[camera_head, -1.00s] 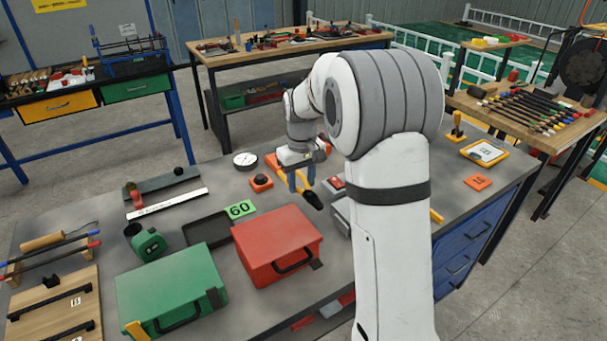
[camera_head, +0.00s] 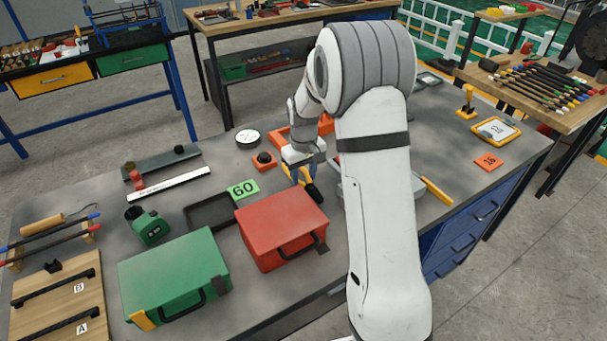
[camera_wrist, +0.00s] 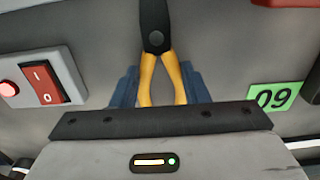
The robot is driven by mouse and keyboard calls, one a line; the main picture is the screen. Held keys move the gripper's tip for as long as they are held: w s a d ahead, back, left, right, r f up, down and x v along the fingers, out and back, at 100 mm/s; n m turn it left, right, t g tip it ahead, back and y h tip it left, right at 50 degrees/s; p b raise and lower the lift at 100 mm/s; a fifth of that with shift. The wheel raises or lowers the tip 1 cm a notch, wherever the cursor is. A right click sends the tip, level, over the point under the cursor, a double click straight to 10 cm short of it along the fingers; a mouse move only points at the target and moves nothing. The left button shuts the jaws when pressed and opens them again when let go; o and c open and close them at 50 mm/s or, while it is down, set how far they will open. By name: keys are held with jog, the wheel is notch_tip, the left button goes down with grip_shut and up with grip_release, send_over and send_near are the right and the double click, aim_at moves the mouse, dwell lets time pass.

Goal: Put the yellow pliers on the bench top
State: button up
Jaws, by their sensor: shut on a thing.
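The yellow pliers (camera_wrist: 158,62) are between the blue fingers of my gripper (camera_wrist: 160,88) in the wrist view. The fingers are shut on the yellow handles, and the black jaws point away toward the top of that view. In the head view my gripper (camera_head: 303,172) points down over the grey bench top (camera_head: 235,168), behind the red case.
A red-and-grey switch box (camera_wrist: 42,80) is in the wrist view. A green case (camera_head: 175,280) stands front left.

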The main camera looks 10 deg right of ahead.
jog(key=shift+f, duration=0.2)
jog(key=shift+f, duration=0.15)
jog(key=o, duration=1.1)
notch_tip(320, 180, up, 12)
jog(key=s+r+m+t, duration=0.1)
jog(key=s+r, duration=0.2)
jog(key=s, duration=0.4)
jog(key=s+r+m, duration=0.1)
jog(key=s+r, duration=0.2)
jog(key=s, duration=0.5)
jog(key=shift+m+t, duration=0.8)
jog(key=shift+t, duration=0.1)
jog(key=shift+s+d+f+b, duration=0.15)
jog(key=shift+s+f, duration=0.15)
jog(key=shift+s, duration=1.95)
jog(key=shift+s+a+f+b, duration=0.1)
jog(key=shift+s+f, duration=0.15)
jog(key=shift+s, duration=2.05)
jog(key=shift+s+d+f+b, duration=0.15)
jog(key=shift+s+f, duration=0.15)
jog(key=shift+s, duration=1.95)
